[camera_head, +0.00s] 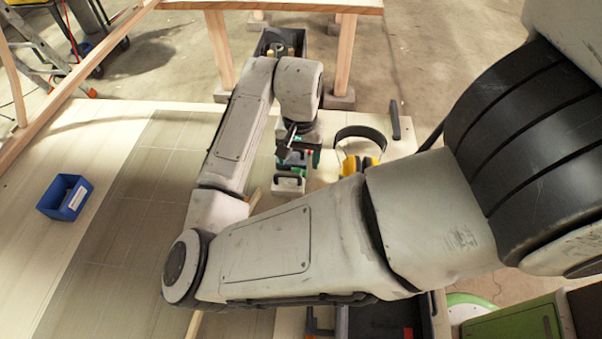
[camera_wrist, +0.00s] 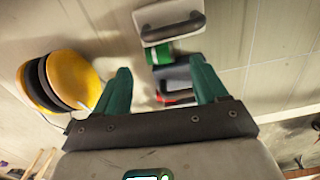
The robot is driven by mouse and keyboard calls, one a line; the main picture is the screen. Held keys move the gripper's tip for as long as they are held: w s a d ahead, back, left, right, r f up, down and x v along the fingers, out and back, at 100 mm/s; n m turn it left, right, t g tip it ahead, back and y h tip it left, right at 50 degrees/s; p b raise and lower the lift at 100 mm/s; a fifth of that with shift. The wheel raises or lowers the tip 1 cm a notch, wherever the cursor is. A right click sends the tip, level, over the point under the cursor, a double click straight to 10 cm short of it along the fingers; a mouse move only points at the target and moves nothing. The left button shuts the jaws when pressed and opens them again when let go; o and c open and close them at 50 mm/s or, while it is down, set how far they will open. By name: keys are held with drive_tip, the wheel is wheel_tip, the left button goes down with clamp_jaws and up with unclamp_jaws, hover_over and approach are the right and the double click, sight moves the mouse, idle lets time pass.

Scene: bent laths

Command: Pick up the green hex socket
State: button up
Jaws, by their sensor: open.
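A small green piece (camera_wrist: 159,52), apparently the green hex socket, shows in the wrist view beyond my fingertips. It lies between a pale block with a dark handle (camera_wrist: 170,22) and a grey-blue item (camera_wrist: 175,74); its hex shape cannot be made out. My gripper (camera_wrist: 162,80) has green fingers spread wide, with nothing held between them. The green piece is a little left of the middle of the gap. In the head view my gripper (camera_head: 298,160) hangs over the table close to the handled block (camera_head: 289,184), and the socket cannot be told apart there.
Yellow ear defenders (camera_head: 362,164) lie just right of my gripper; they also show in the wrist view (camera_wrist: 72,80). A dark red-edged item (camera_wrist: 178,97) lies between the fingers in view. A blue bin (camera_head: 65,197) stands far left, with clear table between.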

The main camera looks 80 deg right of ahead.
sight(299, 171)
drive_tip(key=shift+f+p, duration=0.5)
drive_tip(key=shift+f, duration=2.1)
drive_tip(key=c, duration=1.2)
drive_tip(key=shift+o, duration=0.2)
